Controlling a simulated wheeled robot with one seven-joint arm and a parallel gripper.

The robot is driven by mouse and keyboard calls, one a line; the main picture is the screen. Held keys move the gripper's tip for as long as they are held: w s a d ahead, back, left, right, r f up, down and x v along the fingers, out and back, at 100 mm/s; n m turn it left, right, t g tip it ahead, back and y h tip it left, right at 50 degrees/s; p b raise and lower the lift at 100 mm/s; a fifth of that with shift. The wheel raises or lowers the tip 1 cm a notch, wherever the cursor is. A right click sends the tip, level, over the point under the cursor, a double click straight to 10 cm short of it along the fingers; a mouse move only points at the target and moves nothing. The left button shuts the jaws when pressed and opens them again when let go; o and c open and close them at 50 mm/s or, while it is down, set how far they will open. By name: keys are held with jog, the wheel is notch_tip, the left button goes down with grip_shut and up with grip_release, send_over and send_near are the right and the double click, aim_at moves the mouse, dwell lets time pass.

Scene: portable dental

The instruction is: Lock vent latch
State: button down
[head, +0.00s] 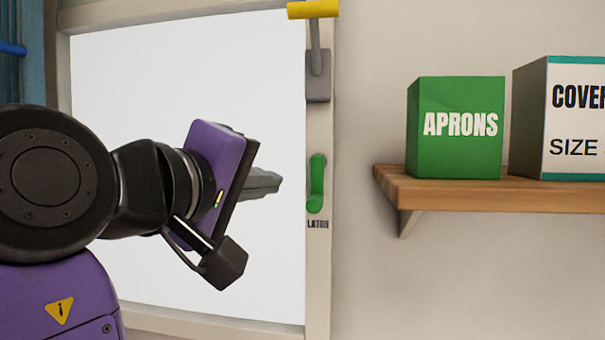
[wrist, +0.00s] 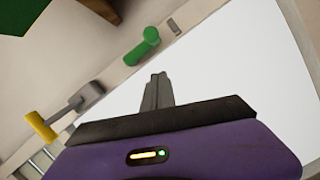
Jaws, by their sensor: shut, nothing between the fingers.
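The green latch handle (head: 316,184) is on the right window frame post, above a small label reading LATCH (head: 317,224). It stands upright along the post in the head view. The green latch also shows in the wrist view (wrist: 142,47), just beyond my fingertips. My gripper (head: 278,182) is shut and empty, left of the latch in front of the white pane. In the wrist view its closed fingers (wrist: 158,80) point toward the frame near the latch. They appear apart from it.
A grey lever with a yellow grip (head: 313,10) is on the same post above the latch. A wooden shelf (head: 480,190) to the right holds a green APRONS box (head: 455,150) and a white box (head: 575,95). The wall below the shelf is bare.

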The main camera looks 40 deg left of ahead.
jog(key=b+v, duration=0.3)
jog(key=v, duration=0.7)
jog(key=shift+b, duration=0.3)
jog(key=shift+a+r, duration=0.1)
